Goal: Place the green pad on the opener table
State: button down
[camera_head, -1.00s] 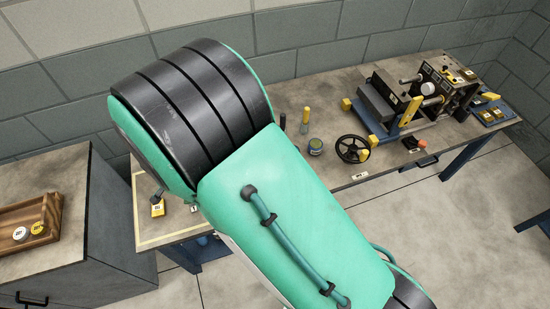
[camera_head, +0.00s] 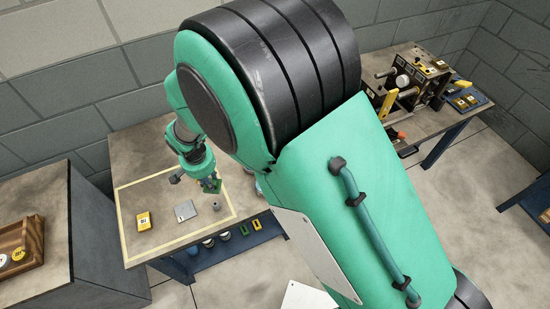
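The long table (camera_head: 135,160) has a yellow-outlined area at its left end and a machine at its right end; I take it to be the opener table. My gripper (camera_head: 209,182) is over the back right part of the outlined area, partly behind my arm. A small green piece (camera_head: 214,187) shows at its fingertips, perhaps the green pad. It is too small to tell whether the fingers are closed on it or whether it touches the table. My arm hides the middle of the table.
A wooden tray (camera_head: 36,238) sits on the left cabinet (camera_head: 95,230). A machine (camera_head: 420,80) stands at the right. The outlined area's front left is bare.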

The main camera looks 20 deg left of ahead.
jog(key=w+d+m, duration=0.4)
jog(key=d, duration=0.9)
jog(key=w+d+m+g, duration=0.1)
jog(key=w+d+m, duration=0.3)
jog(key=d, duration=0.8)
jog(key=w+d+m, duration=0.4)
jog(key=d, duration=0.9)
notch_tip(320, 180, down, 5)
jog(key=shift+w+a+f, duration=0.1)
jog(key=shift+a+f, duration=0.05)
jog(key=w+a+b, duration=0.1)
jog(key=w+a, duration=0.1)
jog(key=w, duration=0.3)
jog(key=w+a+f, duration=0.1)
jog(key=w+a, duration=0.1)
jog(key=w, duration=0.2)
jog(key=w+a+b, duration=0.1)
jog(key=w+a, duration=0.1)
jog(key=w, duration=0.3)
jog(key=shift+w+a+f+b, duration=0.2)
jog(key=shift+w+a+b, duration=0.1)
jog(key=shift+f, duration=0.15)
jog(key=shift+f+b, duration=0.6)
jog(key=shift+f, duration=1.05)
